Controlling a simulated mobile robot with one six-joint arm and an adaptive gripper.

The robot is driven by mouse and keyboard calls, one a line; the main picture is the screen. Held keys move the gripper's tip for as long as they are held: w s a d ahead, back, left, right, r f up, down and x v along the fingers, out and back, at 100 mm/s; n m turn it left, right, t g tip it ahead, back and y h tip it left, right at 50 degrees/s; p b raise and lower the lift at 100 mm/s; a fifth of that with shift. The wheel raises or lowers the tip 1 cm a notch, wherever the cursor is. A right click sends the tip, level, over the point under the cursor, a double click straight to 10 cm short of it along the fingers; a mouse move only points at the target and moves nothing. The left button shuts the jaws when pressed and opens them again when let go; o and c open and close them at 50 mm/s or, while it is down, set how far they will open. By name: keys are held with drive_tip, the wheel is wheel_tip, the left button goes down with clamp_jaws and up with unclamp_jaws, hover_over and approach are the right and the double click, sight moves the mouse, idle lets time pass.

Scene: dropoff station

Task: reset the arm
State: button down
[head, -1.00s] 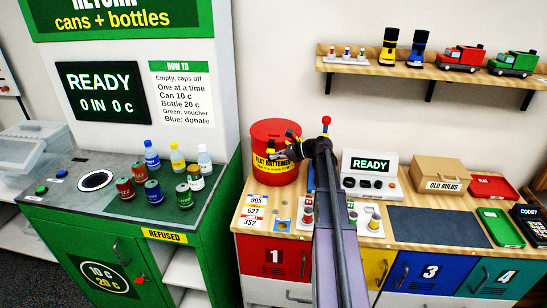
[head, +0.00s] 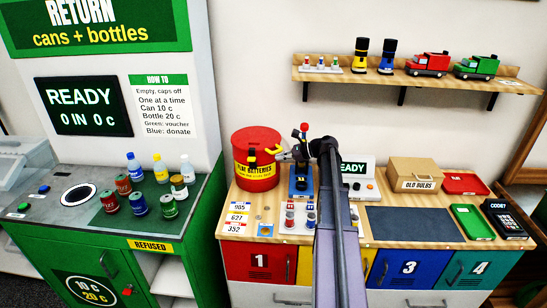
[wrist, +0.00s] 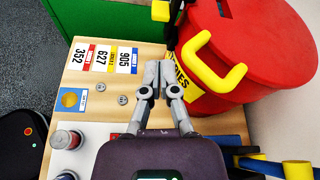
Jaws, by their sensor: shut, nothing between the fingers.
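My gripper (head: 284,156) is at the end of my arm, which reaches up over the counter in the head view. It is beside the red battery bin (head: 257,178), at its right side in that view. In the wrist view the gripper (wrist: 158,72) has its grey fingers together with nothing between them. The wooden counter (wrist: 140,107) shows below them, and the red bin with its yellow handle (wrist: 212,60) is close on the right. My arm hides part of the READY device (head: 362,168).
Number cards (head: 237,219), small red-and-white items (head: 289,215) and a blue stand (head: 301,181) are near the arm. A dark mat (head: 408,224), cardboard box (head: 415,172) and green tray (head: 472,222) lie right. A shelf (head: 400,82) holds torches and trucks above. Cans stand left.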

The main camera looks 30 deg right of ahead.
drive_tip(key=shift+w+f, duration=0.1)
drive_tip(key=shift+f, duration=0.05)
idle(0.4)
drive_tip(key=s+a+f+n+g+h, duration=0.1)
drive_tip(key=s+a+f+n+g, duration=0.2)
drive_tip(key=a, duration=0.5)
drive_tip(key=s+a+f+n+g+h, duration=0.1)
drive_tip(key=s+a+f+n+h, duration=0.2)
drive_tip(key=a, duration=0.4)
drive_tip(key=s+a+f+n+g, duration=0.2)
drive_tip(key=a+n, duration=0.3)
drive_tip(key=a, duration=0.3)
drive_tip(key=s+a+f+n+g+h, duration=0.3)
drive_tip(key=s+a+n+h, duration=0.3)
drive_tip(key=s+a+n, duration=0.5)
drive_tip(key=shift+s+f+n+h, duration=0.4)
drive_tip(key=shift+s+f+n, duration=0.2)
drive_tip(key=shift+s, duration=1.1)
drive_tip(key=shift+a, duration=0.1)
